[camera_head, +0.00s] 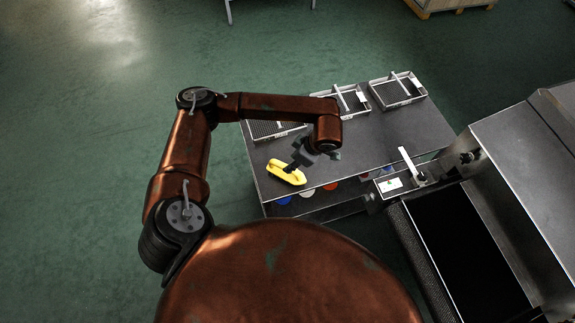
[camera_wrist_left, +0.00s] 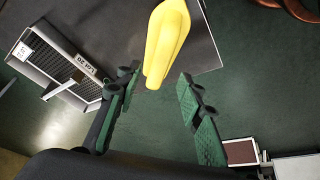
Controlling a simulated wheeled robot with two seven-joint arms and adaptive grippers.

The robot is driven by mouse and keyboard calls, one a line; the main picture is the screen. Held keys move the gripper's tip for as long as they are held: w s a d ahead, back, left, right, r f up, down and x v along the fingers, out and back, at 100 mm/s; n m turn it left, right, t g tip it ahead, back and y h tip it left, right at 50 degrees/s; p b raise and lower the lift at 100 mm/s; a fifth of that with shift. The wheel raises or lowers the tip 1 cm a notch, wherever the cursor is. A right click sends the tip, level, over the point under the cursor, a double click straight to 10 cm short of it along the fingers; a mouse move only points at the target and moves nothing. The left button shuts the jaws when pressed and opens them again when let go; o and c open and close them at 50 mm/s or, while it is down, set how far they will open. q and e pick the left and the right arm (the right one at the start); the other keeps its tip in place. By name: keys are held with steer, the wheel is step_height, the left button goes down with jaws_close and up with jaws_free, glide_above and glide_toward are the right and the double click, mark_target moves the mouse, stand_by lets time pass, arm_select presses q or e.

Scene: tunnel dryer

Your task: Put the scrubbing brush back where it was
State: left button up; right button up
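A yellow scrubbing brush (camera_head: 286,172) lies near the front left corner of the grey table. My left gripper (camera_head: 299,158) is just above and beside it, reaching down from the arm that comes in from the left. In the left wrist view the yellow brush (camera_wrist_left: 166,42) points down between the two spread fingers of my left gripper (camera_wrist_left: 158,78). The brush's underside is hidden. My right gripper is not in view.
The grey table (camera_head: 375,136) carries wire-mesh trays along its far side, one at the back right (camera_head: 397,91). Coloured round things (camera_head: 330,186) show below its front edge. A metal machine (camera_head: 520,150) with a dark opening stands at right. The middle tabletop is clear.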

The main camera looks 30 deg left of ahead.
arm_select(q)
steer(key=v, duration=0.5)
stand_by(0.5)
